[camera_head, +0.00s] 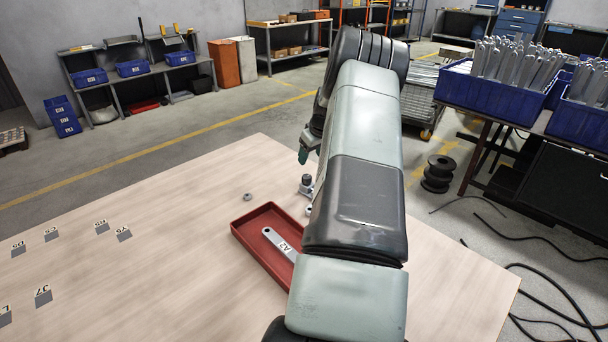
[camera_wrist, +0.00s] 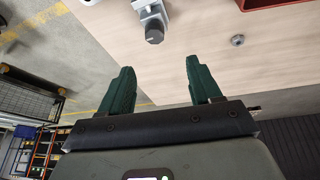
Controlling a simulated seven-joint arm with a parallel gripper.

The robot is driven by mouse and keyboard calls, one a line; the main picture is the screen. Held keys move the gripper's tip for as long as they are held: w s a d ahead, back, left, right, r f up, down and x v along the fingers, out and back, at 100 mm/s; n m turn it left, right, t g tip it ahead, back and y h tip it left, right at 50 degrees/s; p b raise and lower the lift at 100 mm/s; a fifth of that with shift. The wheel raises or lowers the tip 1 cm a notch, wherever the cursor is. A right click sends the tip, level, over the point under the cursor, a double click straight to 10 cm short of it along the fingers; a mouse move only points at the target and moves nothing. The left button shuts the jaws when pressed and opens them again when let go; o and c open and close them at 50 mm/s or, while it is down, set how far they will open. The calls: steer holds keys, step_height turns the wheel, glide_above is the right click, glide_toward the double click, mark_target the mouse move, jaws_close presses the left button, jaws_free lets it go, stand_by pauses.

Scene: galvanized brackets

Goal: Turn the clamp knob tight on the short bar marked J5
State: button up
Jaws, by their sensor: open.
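A small grey clamp (camera_head: 306,186) stands on the wooden table below my gripper, partly behind my arm. The wrist view shows its dark round knob (camera_wrist: 154,36) just beyond and between my fingertips, not touching either. My gripper (camera_wrist: 159,66) is open and empty, its two green fingers well apart. In the head view only a bit of one green finger shows beside the arm. A grey bar (camera_head: 275,236) with a white label, seemingly A2, lies in the red tray (camera_head: 244,240). I cannot read J5 on any bar.
A small round metal piece (camera_head: 248,196) lies on the table (camera_head: 170,220) behind the tray; the wrist view shows it too (camera_wrist: 237,40). Several small labelled plates, one marked J7 (camera_head: 43,297), stand at left. The table between them and the tray is clear.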

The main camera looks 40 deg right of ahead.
mark_target(307, 177)
steer(key=x, duration=1.1)
steer(key=shift+s+d+f, duration=0.15)
steer(key=shift+d+f, duration=0.25)
steer(key=shift+d, duration=0.05)
steer(key=c, duration=1)
